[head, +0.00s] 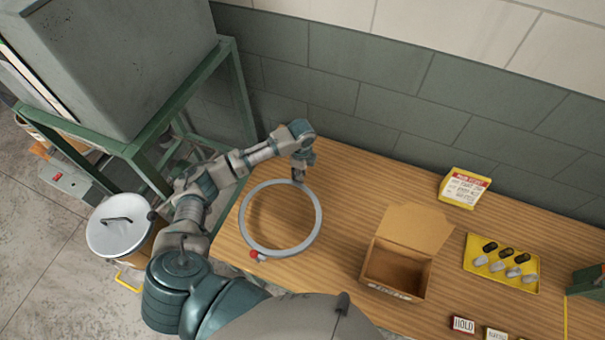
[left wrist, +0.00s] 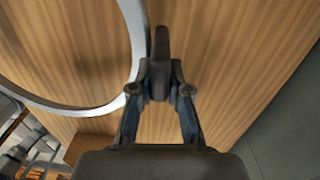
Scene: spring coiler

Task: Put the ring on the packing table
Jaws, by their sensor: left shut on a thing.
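The ring (head: 319,217) is a large, thin grey hoop. In the head view it shows over the left part of the wooden packing table (head: 340,200). I cannot tell whether it touches the tabletop or is held just above it. My left gripper (head: 299,176) is at the ring's far edge, shut on its rim. In the left wrist view the ring (left wrist: 70,106) curves across the upper left and runs to the fingers of my left gripper (left wrist: 160,70), which partly hide it. My right gripper is not in view.
A small red knob (head: 254,254) shows at the ring's near edge. To the right stand an open cardboard box (head: 398,271), a yellow card box (head: 463,188) and a yellow tray (head: 513,284) of small parts. A lidded bin (head: 118,225) and a green-framed machine are left of the table.

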